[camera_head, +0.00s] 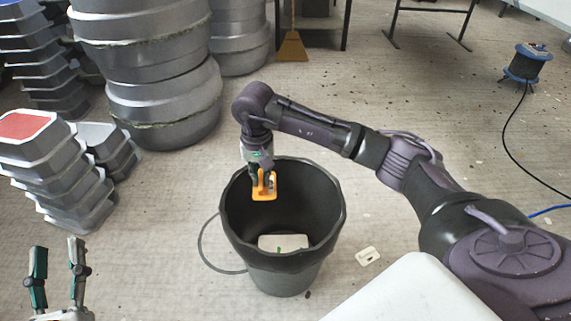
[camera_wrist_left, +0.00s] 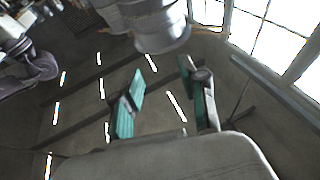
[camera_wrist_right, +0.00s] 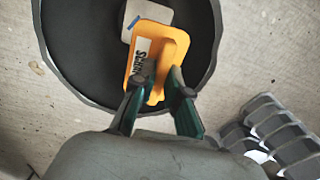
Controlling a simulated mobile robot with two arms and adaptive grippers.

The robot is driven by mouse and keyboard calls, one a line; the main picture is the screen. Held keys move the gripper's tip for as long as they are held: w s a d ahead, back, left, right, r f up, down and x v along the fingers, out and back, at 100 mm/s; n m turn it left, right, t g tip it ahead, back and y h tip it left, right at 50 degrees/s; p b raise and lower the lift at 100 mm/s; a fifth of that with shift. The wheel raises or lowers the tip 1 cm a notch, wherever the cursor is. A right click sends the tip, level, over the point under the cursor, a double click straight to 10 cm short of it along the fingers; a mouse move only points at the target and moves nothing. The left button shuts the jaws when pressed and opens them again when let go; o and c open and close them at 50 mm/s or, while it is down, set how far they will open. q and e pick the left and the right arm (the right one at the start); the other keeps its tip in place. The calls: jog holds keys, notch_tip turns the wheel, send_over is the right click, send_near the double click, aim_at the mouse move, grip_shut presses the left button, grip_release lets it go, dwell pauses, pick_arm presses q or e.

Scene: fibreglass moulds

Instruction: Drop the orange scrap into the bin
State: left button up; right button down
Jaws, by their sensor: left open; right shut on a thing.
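The orange scrap (camera_head: 264,188) is a small flat piece with a slot and a white printed label, which shows in the right wrist view (camera_wrist_right: 172,48). My right gripper (camera_head: 262,178) is shut on it and holds it over the mouth of the black bin (camera_head: 284,267). The bin's round rim also shows in the right wrist view (camera_wrist_right: 62,73). A pale piece (camera_head: 283,243) lies inside on the bin's bottom. My left gripper (camera_head: 57,262) is open and empty at the lower left; its spread fingers also show in the left wrist view (camera_wrist_left: 163,92).
Stacked grey moulds (camera_head: 160,100) stand behind the bin at left, with smaller stacks (camera_head: 62,180) nearer. A pale scrap (camera_head: 368,256) lies on the floor right of the bin. A broom (camera_head: 292,47) and a cable reel (camera_head: 527,64) stand farther back.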

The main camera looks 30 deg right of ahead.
pick_arm(q)
notch_tip(320, 180, down, 8)
jog(key=a+g+y+p, duration=0.2)
jog(key=g+p, duration=0.1)
jog(key=g, duration=0.3)
jog(key=s+d+r+t+h+b, duration=0.1)
jog(key=s+r+t+b, duration=0.1)
jog(key=r+t, duration=0.3)
jog(key=s+d+r+t+h+b, duration=0.1)
jog(key=r+t+h+b, duration=0.1)
jog(key=r+t, duration=0.3)
jog(key=shift+s+r+h+b, duration=0.3)
jog(key=shift+s+r+b, duration=0.1)
jog(key=shift+r, duration=2)
pick_arm(e)
jog(key=d+f+m, duration=0.4)
jog(key=d+f, duration=0.3)
jog(key=f, duration=0.3)
jog(key=shift+s+d+f, duration=0.2)
jog(key=shift+s, duration=0.25)
jog(key=c, duration=1.1)
grip_release()
jog(key=shift+r, duration=0.1)
notch_tip(320, 180, up, 12)
